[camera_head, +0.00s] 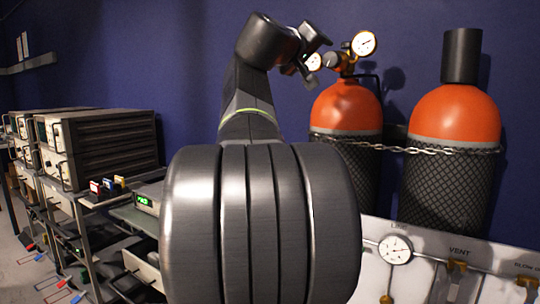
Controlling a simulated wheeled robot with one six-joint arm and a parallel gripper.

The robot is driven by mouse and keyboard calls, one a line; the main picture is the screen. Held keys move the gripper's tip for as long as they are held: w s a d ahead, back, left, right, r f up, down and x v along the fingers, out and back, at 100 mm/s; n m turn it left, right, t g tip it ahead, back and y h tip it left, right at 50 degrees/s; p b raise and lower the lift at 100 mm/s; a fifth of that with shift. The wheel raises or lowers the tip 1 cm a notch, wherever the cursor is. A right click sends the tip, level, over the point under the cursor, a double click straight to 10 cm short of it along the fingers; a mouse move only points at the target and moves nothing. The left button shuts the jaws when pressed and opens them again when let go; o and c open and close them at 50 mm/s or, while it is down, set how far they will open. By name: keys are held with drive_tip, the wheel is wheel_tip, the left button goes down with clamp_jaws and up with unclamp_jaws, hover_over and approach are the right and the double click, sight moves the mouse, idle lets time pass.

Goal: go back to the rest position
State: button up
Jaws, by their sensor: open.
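My arm rises from the bottom middle of the head view, with its large ribbed dark joint close to the camera. The upper link goes up and bends over to the right at the top. My gripper (308,54) is at the end of it, small and dark, in front of the blue wall. It is open, and I see nothing held in it. In the picture it lies just left of the gauges on the left gas cylinder (346,108). I cannot tell how far apart in depth they are.
A second orange-topped cylinder (455,115) stands at right, with a chain (400,149) across both. A white panel (430,262) with a dial and valves labelled VENT is at lower right. Grey instrument racks (108,150) stand at left. The upper left wall area (150,50) is clear.

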sight(329, 59)
drive_tip(key=p+x, duration=0.1)
drive_tip(key=x, duration=0.9)
drive_tip(key=shift+w+d+p, duration=0.2)
drive_tip(key=shift+p, duration=0.1)
drive_tip(key=shift+s+a, duration=0.1)
drive_tip(key=shift+s, duration=0.05)
